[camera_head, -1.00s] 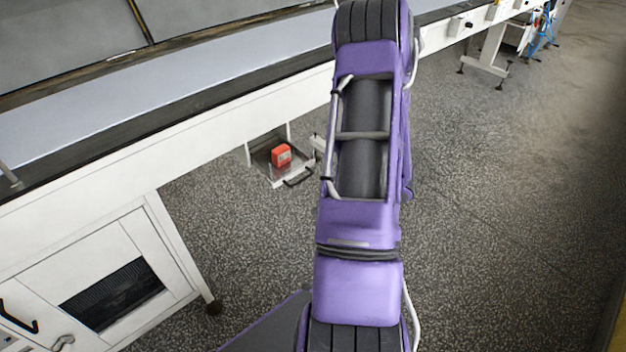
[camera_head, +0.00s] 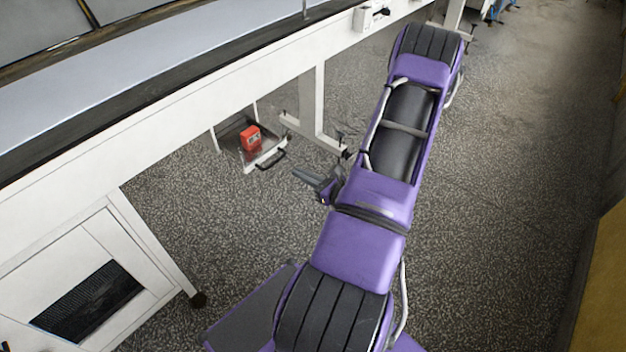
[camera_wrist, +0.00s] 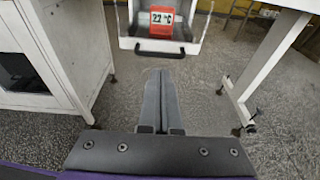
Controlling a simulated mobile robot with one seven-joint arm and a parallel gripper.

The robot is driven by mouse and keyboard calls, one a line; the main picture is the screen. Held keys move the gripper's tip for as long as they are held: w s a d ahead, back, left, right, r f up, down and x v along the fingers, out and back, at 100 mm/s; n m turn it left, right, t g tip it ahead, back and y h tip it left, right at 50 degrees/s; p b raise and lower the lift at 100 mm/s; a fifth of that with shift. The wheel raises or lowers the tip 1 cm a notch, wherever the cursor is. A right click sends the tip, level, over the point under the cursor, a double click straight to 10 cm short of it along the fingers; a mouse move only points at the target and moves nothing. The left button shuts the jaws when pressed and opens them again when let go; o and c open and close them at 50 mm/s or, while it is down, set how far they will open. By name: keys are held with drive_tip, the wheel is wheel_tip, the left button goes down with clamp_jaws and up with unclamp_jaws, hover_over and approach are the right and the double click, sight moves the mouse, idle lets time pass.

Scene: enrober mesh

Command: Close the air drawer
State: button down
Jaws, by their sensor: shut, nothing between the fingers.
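The air drawer (camera_head: 262,158) hangs under the long white machine, pulled out, with a dark handle (camera_head: 271,160) on its front. A red block (camera_head: 251,138) sits inside it. In the wrist view the drawer front (camera_wrist: 160,46) is at the top, its dark handle (camera_wrist: 160,53) runs across it, and the red block (camera_wrist: 162,19) reads "22 °C". My gripper (camera_head: 297,173) is near the drawer, in front of its handle and apart from it. In the wrist view my gripper (camera_wrist: 160,75) has its fingers together, empty, pointing toward the handle.
A white cabinet (camera_head: 75,270) with a dark vent stands at left. White machine legs (camera_head: 311,100) stand just right of the drawer; one leg (camera_wrist: 262,60) also shows in the wrist view. The speckled floor is open to the right, up to a yellow-brown wall (camera_head: 590,270).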

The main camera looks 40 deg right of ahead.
sight(276, 162)
drive_tip(key=x, duration=0.7)
drive_tip(key=shift+w, duration=0.1)
drive_tip(key=shift+w+a, duration=0.1)
drive_tip(key=shift+a, duration=0.05)
